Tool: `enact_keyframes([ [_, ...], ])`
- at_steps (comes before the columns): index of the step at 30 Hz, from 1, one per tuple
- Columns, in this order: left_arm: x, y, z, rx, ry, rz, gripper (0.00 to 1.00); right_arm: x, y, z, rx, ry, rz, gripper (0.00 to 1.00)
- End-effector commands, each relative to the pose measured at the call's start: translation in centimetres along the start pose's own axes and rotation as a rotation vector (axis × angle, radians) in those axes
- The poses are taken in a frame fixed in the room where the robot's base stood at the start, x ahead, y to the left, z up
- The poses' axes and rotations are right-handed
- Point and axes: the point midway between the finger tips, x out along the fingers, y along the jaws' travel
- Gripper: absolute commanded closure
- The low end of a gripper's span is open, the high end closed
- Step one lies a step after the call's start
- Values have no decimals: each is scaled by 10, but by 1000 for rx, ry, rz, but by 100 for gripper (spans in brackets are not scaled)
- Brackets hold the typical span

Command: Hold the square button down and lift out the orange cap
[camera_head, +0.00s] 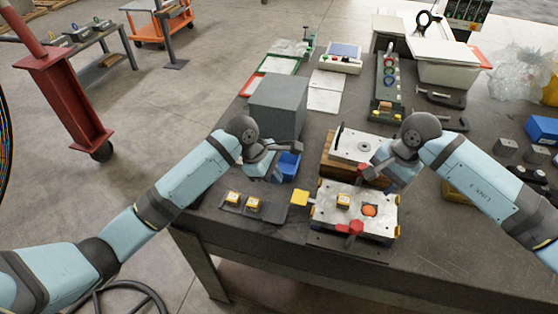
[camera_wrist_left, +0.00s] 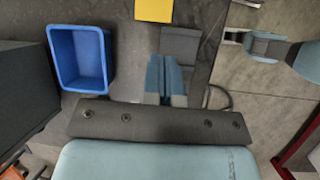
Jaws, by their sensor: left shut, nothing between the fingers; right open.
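The orange cap (camera_head: 369,211) sits in the top of a light metal mould base (camera_head: 325,214) near the table's front edge. A yellow square pad (camera_head: 299,197), which looks like the square button, is at the mould base's left side; a yellow square (camera_wrist_left: 153,10) also shows at the top of the left wrist view. My left gripper (camera_head: 268,176) is shut and empty, above the table behind and left of the yellow pad. Its closed fingers (camera_wrist_left: 166,78) show in the wrist view. My right gripper (camera_head: 382,178) is open above the back right of the mould base, apart from the cap.
A blue bin (camera_head: 289,164) stands beside my left gripper, before a grey box (camera_head: 278,104). Yellow-topped blocks sit on a dark plate (camera_head: 273,214) and on the mould base. A red clamp (camera_head: 350,228) is at its front. Another plate on wood (camera_head: 345,150) stands behind.

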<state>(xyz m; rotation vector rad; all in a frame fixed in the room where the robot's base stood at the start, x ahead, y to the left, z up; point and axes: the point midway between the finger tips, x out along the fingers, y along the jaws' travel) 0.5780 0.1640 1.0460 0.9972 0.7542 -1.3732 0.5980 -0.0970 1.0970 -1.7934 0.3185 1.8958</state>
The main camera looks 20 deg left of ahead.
Motion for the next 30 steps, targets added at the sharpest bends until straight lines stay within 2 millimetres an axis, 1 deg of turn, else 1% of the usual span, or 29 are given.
enact_keyframes([
  [1,-9,10,7,-29,-4,-20,100,0,0,0,0,0,0,57],
  [3,-18,17,12,-70,-7,-49,100,0,0,0,0,0,0,57],
  [6,-26,23,18,-105,-8,-76,100,0,0,0,0,0,0,57],
  [8,-26,24,19,-117,-8,-86,100,0,0,0,0,0,0,57],
  [11,-17,24,20,-124,-9,-92,100,0,0,0,0,0,0,57],
  [18,20,21,21,-122,-9,-91,100,0,0,0,0,0,0,57],
  [21,30,20,20,-122,-8,-89,100,0,0,0,0,0,0,57],
  [24,35,20,20,-122,-8,-88,100,0,0,0,0,0,0,57],
  [30,36,20,20,-121,-8,-88,100,0,0,0,0,0,0,57],
])
